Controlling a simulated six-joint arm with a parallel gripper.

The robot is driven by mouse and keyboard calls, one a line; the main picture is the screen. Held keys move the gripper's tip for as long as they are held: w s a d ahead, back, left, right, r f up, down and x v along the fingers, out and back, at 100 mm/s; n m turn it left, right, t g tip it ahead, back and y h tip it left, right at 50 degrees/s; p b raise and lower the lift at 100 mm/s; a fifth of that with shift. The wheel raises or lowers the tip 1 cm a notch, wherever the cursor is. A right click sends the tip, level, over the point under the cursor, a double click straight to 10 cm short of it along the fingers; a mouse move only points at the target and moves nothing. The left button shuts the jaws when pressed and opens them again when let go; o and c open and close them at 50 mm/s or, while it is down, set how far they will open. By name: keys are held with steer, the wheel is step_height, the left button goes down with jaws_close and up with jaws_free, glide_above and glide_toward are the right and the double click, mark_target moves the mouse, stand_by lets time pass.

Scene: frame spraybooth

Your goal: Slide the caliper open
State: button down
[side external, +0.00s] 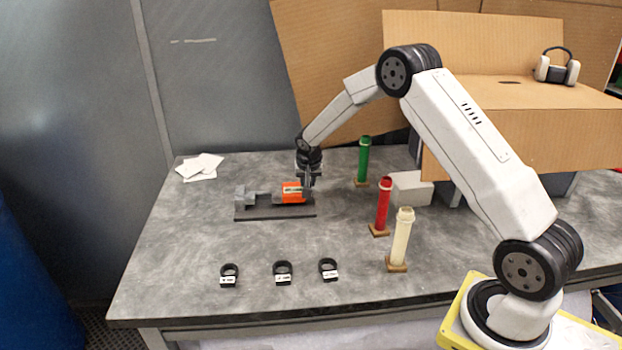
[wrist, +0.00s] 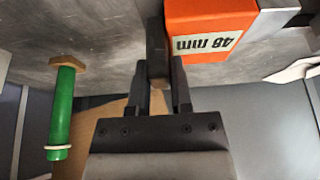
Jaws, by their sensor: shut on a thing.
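The caliper (side external: 251,200) lies on a dark base (side external: 272,213) toward the back left of the table. It has grey jaws at its left end and an orange slider (side external: 292,189) near its right end. In the wrist view the orange slider (wrist: 207,22) carries a label reading "48 mm", seen upside down. My gripper (side external: 309,185) is at the right end of the caliper, beside the orange part. In the wrist view my gripper (wrist: 163,88) is shut on a dark upright tab (wrist: 156,45) next to the orange slider.
Green (side external: 364,160), red (side external: 382,206) and cream (side external: 402,240) tubes stand on the right. Three black rings with white tags, one in the middle (side external: 283,273), lie at the front. A white box (side external: 410,188) is behind the tubes. White papers (side external: 200,167) lie at the back left.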

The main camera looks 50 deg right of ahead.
steer(key=c, duration=0.5)
jaws_free()
steer(key=shift+v, duration=3.9)
steer(key=shift+a, duration=0.1)
steer(key=s+a+n+y, duration=0.1)
steer(key=s+a+n, duration=0.2)
steer(key=s+a, duration=0.2)
steer(key=s+a+n+y, duration=0.1)
steer(key=s+a+n, duration=0.2)
steer(key=s+a, duration=0.3)
steer(key=s+a+n+y, duration=0.1)
steer(key=s+a+n, duration=0.2)
steer(key=s, duration=1.1)
steer(key=shift+a+r, duration=0.2)
steer(key=shift+a, duration=1.45)
